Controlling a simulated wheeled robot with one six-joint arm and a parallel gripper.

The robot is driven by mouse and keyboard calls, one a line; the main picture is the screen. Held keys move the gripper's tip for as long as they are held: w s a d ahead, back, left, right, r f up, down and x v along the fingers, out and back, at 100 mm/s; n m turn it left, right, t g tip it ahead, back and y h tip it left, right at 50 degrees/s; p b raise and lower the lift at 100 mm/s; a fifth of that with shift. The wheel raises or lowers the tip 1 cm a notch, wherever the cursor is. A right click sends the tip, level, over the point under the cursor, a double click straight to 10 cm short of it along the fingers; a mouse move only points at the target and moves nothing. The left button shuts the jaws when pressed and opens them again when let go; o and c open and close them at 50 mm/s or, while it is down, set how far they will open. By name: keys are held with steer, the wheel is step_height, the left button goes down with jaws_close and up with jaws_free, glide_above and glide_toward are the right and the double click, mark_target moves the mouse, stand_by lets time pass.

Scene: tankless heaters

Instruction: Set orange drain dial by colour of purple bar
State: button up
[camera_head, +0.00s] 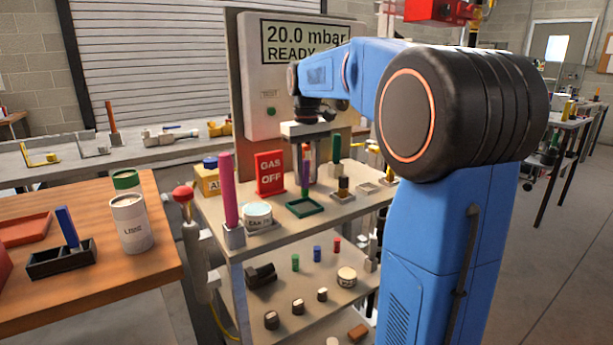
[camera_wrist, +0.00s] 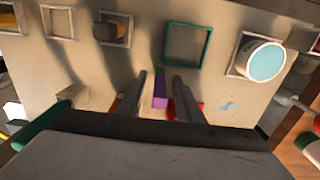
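The purple bar (camera_head: 305,178) stands upright on the upper shelf of the cart, behind the green square frame (camera_head: 305,208); an orange patch shows just above it. My gripper (camera_head: 312,165) points down over it. In the wrist view the purple bar (camera_wrist: 160,92) lies between my two fingers (camera_wrist: 160,82), with a gap on each side. The fingers are open and hold nothing. The green frame (camera_wrist: 187,45) is empty, beyond the fingertips. I cannot make out the orange drain dial in either view.
The red GAS OFF sign (camera_head: 270,173), a pink bar (camera_head: 230,195) and a tin (camera_head: 257,215) stand left of the purple bar. A dark green bar (camera_head: 335,150) stands close on its right. A wooden table (camera_head: 95,290) is at left. Small knobs lie on the lower shelf (camera_head: 305,285).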

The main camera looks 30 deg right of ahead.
step_height(320, 180, up, 11)
steer(key=shift+r, duration=0.2)
steer(key=shift+s, duration=0.1)
steer(key=s+a+f+t, duration=0.1)
steer(key=s+a+f, duration=0.3)
steer(key=s+f, duration=0.5)
steer(key=s+a+f+t, duration=0.2)
steer(key=s+a+f, duration=0.2)
steer(key=s+f, duration=0.5)
steer(key=s+a+f+t, duration=0.1)
steer(key=s+a+f, duration=0.4)
steer(key=s+f, duration=0.4)
steer(key=shift+s+f+t, duration=0.25)
steer(key=shift+s+t, duration=0.15)
steer(key=shift+s, duration=0.8)
steer(key=shift+a, duration=0.1)
steer(key=o, duration=0.4)
